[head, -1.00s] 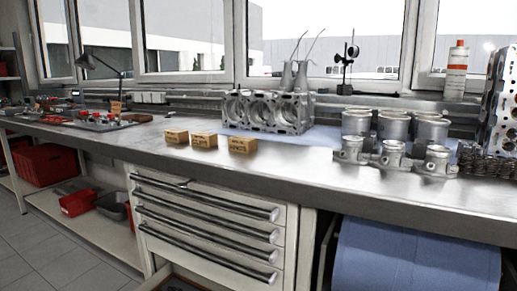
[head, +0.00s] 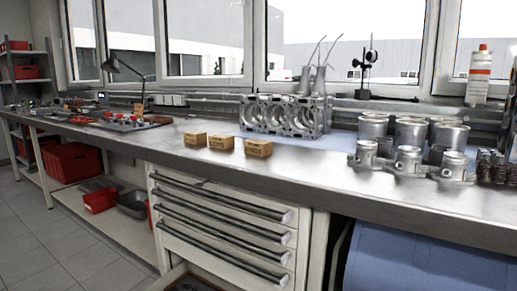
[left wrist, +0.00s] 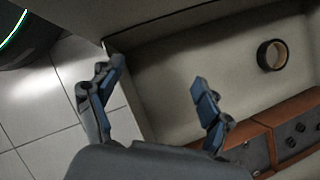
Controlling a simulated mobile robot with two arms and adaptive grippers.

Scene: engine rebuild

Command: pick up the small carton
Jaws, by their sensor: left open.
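Several small tan cartons stand on the metal workbench (head: 330,178). In the head view three sit in a row near the front edge: a left one (head: 195,139), a middle one (head: 221,143) and a right one (head: 258,148). All have dark print, too small to read. I cannot tell which one is the task's carton. My left gripper (left wrist: 158,76) shows only in the left wrist view, open and empty, with no carton near it. My right gripper is in neither view.
The left wrist view shows a dark ring (left wrist: 272,55) inside a pale compartment.

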